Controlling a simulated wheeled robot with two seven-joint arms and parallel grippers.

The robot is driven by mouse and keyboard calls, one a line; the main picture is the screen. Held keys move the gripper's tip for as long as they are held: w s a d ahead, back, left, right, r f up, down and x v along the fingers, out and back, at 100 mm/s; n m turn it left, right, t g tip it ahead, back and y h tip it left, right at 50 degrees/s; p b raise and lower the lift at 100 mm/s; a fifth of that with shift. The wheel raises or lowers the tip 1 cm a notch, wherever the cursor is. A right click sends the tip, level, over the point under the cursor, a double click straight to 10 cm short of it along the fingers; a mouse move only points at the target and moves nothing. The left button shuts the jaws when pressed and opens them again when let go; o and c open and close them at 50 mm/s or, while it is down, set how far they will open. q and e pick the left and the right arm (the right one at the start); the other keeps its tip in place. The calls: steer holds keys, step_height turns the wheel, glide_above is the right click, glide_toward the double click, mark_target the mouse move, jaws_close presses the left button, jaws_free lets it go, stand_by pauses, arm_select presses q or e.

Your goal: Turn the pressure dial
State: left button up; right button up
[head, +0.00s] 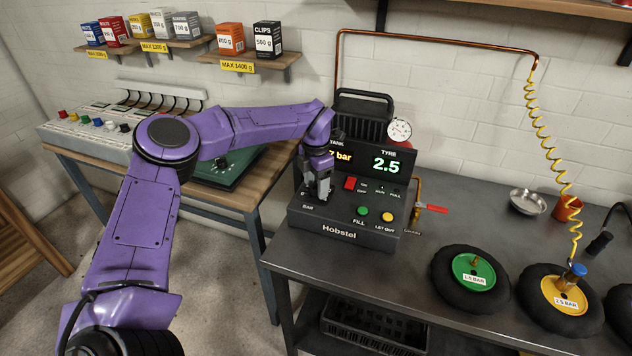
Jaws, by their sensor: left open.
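The dark Hobstel compressor unit (372,236) stands on the grey workbench, with a green TYRE display (386,163) reading 2.5. An orange TANK display (344,156) is partly covered by my arm. My left gripper (319,194) points down at the left part of the sloping panel, just above the BAR label (307,206). It is open. The pressure dial is hidden behind the gripper, so I cannot tell whether the fingers touch it or sit around it. My right gripper is not in view.
The panel also has a red switch (350,183), a green FILL button (362,210) and a yellow LET OUT button (388,216). A red-handled valve (431,208) sticks out on the right. Wheels (451,290) and a metal dish (528,202) are on the bench's right side.

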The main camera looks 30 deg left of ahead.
arm_select(q)
steer(key=c, duration=1)
steer(key=shift+f, duration=0.1)
steer(key=shift+n+b, duration=0.9)
steer(key=shift+n, duration=0.3)
steer(key=n+b, duration=0.2)
steer(key=n, duration=0.1)
steer(key=shift+f+n, duration=0.1)
steer(key=shift+n, duration=0.2)
steer(key=n+b, duration=0.2)
steer(key=n, duration=0.1)
steer(key=shift+r+n+b, duration=0.2)
steer(key=shift+n+b, duration=0.6)
steer(key=shift+n, duration=0.4)
